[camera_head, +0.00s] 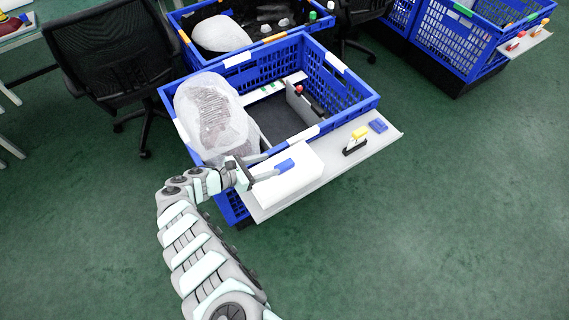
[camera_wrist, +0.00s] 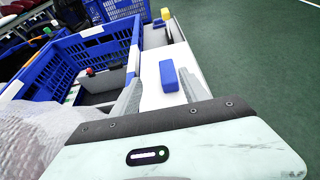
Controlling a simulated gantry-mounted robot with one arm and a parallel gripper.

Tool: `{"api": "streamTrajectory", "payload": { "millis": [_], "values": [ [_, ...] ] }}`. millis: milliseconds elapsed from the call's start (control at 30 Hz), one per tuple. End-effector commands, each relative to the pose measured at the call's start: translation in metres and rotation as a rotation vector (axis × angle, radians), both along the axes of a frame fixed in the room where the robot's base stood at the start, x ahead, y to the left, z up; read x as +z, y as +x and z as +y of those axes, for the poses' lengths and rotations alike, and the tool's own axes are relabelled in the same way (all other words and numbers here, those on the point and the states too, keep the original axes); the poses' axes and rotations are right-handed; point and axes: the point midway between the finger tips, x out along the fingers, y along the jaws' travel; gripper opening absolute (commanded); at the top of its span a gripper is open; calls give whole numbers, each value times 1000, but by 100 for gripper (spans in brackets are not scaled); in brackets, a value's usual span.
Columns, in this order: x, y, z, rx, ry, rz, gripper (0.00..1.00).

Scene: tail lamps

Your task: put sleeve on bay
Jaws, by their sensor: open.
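A clear, bubbly wrapped bundle, apparently the sleeve (camera_head: 210,112), lies at the left side of the blue crate with something brownish inside. It shows at the lower left of the wrist view (camera_wrist: 35,130). The crate's open bay (camera_head: 275,118), dark-floored, lies right of the bundle. My gripper (camera_head: 268,166) is open over the white block (camera_head: 300,175) on the front shelf, right of and in front of the bundle. In the wrist view my gripper (camera_wrist: 160,80) has a small blue piece (camera_wrist: 168,76) on the white surface ahead, between its fingers; whether they touch it I cannot tell.
The blue crate (camera_head: 335,70) has raised walls. A grey divider (camera_head: 299,103) with a red-tipped part stands inside. A yellow-topped tool (camera_head: 356,140) and a blue block (camera_head: 378,125) sit on the shelf (camera_head: 340,160). A black chair (camera_head: 115,50) stands at left. Green floor is free at right.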

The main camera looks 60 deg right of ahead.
Motion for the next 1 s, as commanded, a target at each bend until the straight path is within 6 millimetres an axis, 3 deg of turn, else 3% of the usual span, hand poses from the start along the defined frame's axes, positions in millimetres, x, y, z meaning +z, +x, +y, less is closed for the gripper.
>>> {"api": "streamTrajectory", "payload": {
  "millis": [200, 467, 700, 1000],
  "values": [
    [-16, -20, -28, -3, -1, 1, 53],
    [-19, -31, -43, -1, 0, 2, 53],
    [-31, -53, -71, -1, 0, -2, 53],
    [-30, -55, -75, 1, -1, -1, 50]
  ]
}}
